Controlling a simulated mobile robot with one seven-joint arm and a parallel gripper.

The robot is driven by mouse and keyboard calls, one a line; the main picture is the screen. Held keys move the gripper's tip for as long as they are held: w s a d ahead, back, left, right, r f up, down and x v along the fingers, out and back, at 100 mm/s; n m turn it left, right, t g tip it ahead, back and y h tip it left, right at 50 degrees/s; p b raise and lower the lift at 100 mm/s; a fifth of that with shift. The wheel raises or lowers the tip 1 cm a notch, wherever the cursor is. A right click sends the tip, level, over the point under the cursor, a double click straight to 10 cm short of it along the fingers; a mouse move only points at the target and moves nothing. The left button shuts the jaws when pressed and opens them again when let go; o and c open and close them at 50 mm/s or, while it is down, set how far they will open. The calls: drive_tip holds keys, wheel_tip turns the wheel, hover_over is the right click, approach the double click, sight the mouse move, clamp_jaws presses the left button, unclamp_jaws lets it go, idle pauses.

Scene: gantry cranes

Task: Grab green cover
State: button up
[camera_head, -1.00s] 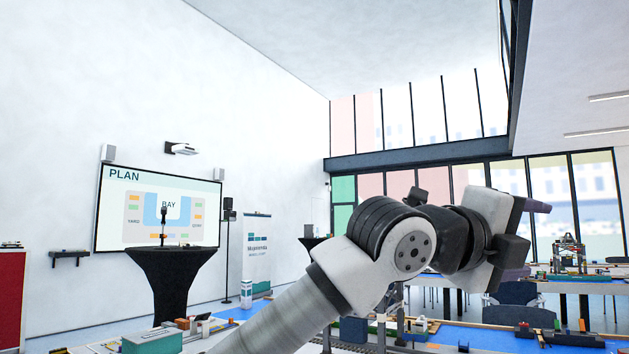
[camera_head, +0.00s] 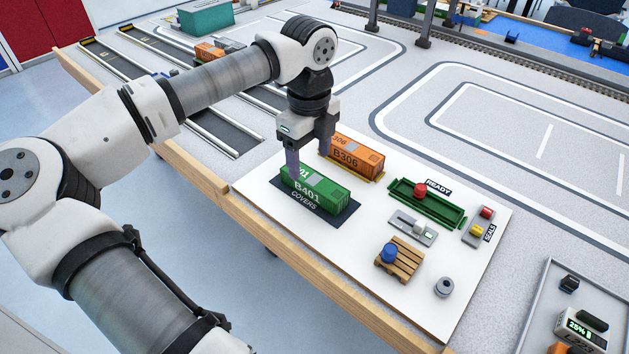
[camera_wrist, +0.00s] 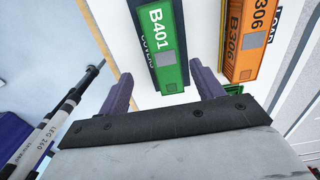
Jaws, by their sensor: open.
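The green container (camera_head: 318,190) is marked B401 and lies on a dark mat (camera_head: 338,217) labelled COVERS, on a white board. It also shows in the wrist view (camera_wrist: 168,72), in line with the gap between my fingers. My gripper (camera_head: 309,163) points down at the container's far side, its fingers apart with nothing held. In the wrist view my gripper (camera_wrist: 165,80) has one finger on each side of the container's near end. I cannot tell whether the fingers touch it.
An orange container (camera_head: 356,157) marked B306 stands close behind and right of the green one. Right of them are a green frame (camera_head: 440,212) with a red knob, a small pallet (camera_head: 407,262) and a grey tray (camera_head: 537,310).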

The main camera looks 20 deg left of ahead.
sight(314, 179)
drive_tip(key=f, duration=0.5)
drive_tip(key=f+p, duration=0.1)
drive_tip(key=f, duration=0.1)
drive_tip(key=shift+w+d+f, duration=0.25)
drive_tip(key=shift+w+d, duration=0.05)
drive_tip(key=c, duration=1.1)
drive_tip(key=shift+o, duration=0.2)
drive_tip(key=shift+r, duration=0.15)
